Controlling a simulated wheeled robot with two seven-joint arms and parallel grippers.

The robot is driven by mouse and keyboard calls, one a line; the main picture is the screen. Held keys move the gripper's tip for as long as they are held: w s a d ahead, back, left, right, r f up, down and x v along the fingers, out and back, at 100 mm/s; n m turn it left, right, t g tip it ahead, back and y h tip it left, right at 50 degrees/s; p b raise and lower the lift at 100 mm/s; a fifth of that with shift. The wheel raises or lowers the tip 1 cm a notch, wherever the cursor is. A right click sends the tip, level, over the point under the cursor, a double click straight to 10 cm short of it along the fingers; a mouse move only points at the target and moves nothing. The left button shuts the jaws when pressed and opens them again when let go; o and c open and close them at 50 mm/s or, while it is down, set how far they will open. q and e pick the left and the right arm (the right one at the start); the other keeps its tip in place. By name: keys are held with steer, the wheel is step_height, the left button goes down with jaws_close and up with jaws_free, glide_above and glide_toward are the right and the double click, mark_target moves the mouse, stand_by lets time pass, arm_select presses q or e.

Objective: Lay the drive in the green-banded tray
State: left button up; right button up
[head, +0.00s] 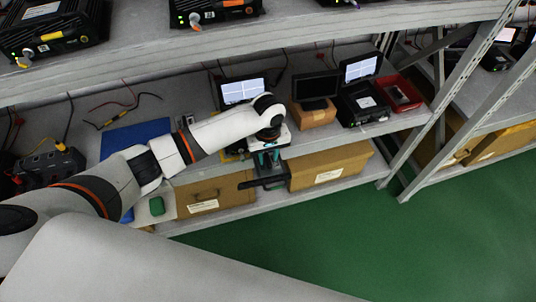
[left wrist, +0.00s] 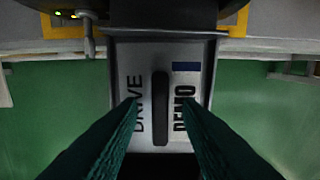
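The drive (left wrist: 148,130) is a grey caddy lettered DRIVE and DEMO, with a black bar handle (left wrist: 160,108), in the left wrist view. Its upper end meets a dark unit with yellow edging (left wrist: 236,22). My left gripper (head: 266,160) is at the front edge of the middle shelf in the head view. In the wrist view its two green fingers stand on either side of the handle, with a visible gap to each side. I cannot make out the drive in the head view, where the arm covers that spot. No green-banded tray is clearly seen. My right gripper is out of view.
A red tray (head: 397,93) lies on the middle shelf at right, beside an open black case (head: 362,103) and a small monitor on a box (head: 313,115). A blue mat (head: 130,136) lies left of the arm. A slanted rack post (head: 440,100) stands at right.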

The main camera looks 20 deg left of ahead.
mark_target(268, 159)
arm_select(q)
step_height(268, 159, up, 12)
steer(key=p, duration=0.1)
steer(key=shift+d, duration=0.1)
stand_by(0.6)
